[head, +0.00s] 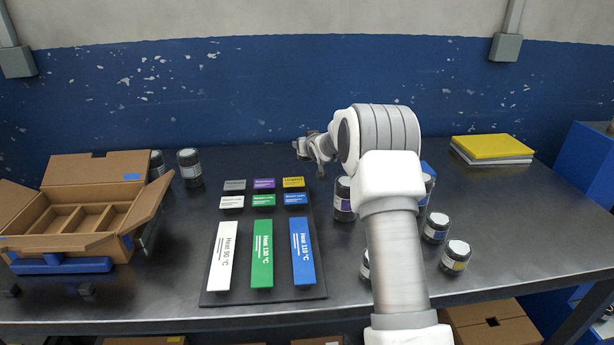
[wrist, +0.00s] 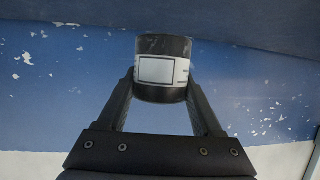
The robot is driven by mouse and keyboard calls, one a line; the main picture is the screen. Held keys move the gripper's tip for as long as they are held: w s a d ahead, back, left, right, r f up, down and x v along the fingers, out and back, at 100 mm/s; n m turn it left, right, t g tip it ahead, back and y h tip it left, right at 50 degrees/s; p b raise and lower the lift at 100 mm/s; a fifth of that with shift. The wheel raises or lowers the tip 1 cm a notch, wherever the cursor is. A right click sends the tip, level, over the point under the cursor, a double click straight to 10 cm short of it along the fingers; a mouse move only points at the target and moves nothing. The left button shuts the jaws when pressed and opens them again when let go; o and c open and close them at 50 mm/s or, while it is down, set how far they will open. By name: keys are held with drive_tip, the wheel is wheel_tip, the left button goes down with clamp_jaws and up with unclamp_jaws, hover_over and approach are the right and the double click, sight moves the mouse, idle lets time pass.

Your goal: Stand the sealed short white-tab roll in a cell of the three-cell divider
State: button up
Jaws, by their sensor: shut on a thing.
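My gripper (wrist: 162,85) is shut on a short dark roll with a white label (wrist: 163,70), seen in the wrist view between the two fingers. The wall fills the background behind it. In the head view my gripper (head: 305,148) is raised beyond the panel of coloured bars, near the blue wall; the roll is too small there to tell apart. The three-cell divider (head: 78,205) sits inside an open cardboard box at the left of the table, with its cells looking empty. My gripper is well to the right of it.
Two dark rolls (head: 189,168) stand behind the box's right side. A dark panel (head: 265,299) with coloured bars and small blocks lies mid-table. Several rolls (head: 436,227) stand right of it, partly behind my arm. A yellow-topped stack (head: 492,147) lies back right. The box flaps stand open.

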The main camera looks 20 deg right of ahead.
wheel_tip(320, 180, down, 6)
drive_tip(key=shift+f+b, duration=0.25)
drive_tip(key=shift+b, duration=0.45)
drive_tip(key=shift+f, duration=0.25)
drive_tip(key=o, duration=1.5)
drive_tip(key=shift+r, duration=0.15)
